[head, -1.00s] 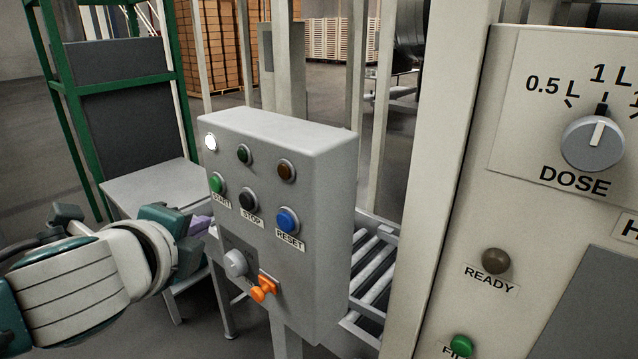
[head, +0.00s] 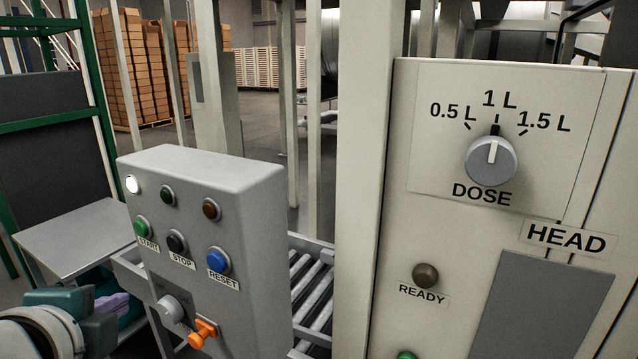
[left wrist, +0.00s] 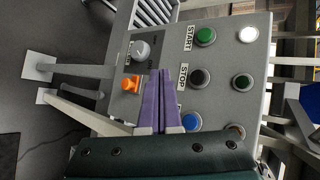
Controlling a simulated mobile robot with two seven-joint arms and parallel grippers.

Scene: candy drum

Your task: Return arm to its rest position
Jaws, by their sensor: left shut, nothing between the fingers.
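My left gripper (left wrist: 158,102) shows in the left wrist view with its purple fingers together and nothing between them. It points at the grey control box (left wrist: 220,95) and stands apart from its face, though the gap is hard to judge. In the head view my left gripper (head: 122,304) is at the lower left, beside the control box (head: 240,270), with its fingertips partly hidden. The box carries a green START button (head: 142,229), a black STOP button (head: 177,242), a blue RESET button (head: 218,261), a grey knob (head: 170,309) and an orange switch (head: 203,332). My right gripper is not in view.
A panel at the right has a DOSE dial (head: 491,160) pointing to 1 L and an unlit READY lamp (head: 426,275). A roller conveyor (head: 312,290) runs behind the box. A grey table (head: 75,238) and a green frame (head: 95,90) stand at the left.

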